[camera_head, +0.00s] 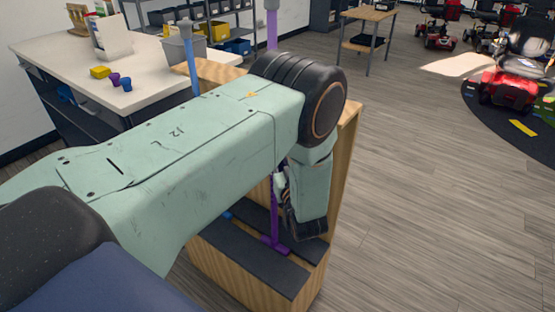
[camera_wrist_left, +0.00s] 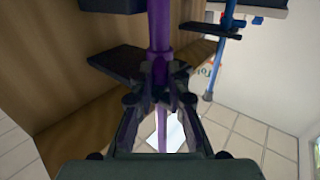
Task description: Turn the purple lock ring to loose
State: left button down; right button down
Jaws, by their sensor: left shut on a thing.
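A purple pole (camera_head: 272,28) stands upright in a wooden rack; my left arm hides its middle. Its lower part (camera_head: 275,215) shows below my wrist. In the left wrist view the purple pole (camera_wrist_left: 159,25) runs down between my fingers, with the wider purple lock ring (camera_wrist_left: 158,54) at the fingertips. My left gripper (camera_wrist_left: 160,75) is shut around the pole at the ring. In the head view my left gripper (camera_head: 281,185) is beside the pole, its fingers mostly hidden. The ring's setting cannot be read. My right gripper is not in view.
The wooden rack (camera_head: 347,145) has dark shelf strips. A blue pole (camera_head: 189,60) stands left of the purple one and shows in the wrist view (camera_wrist_left: 225,45). A white-topped bench (camera_head: 60,50) with small cups is at left.

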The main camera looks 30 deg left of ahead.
pick_arm(q)
jog(key=c, duration=1.3)
grip_release()
jog(key=shift+s, duration=0.15)
jog(key=v, duration=0.7)
jog(key=shift+s+d, duration=0.1)
jog(key=shift+d, duration=0.05)
jog(key=shift+f, duration=0.1)
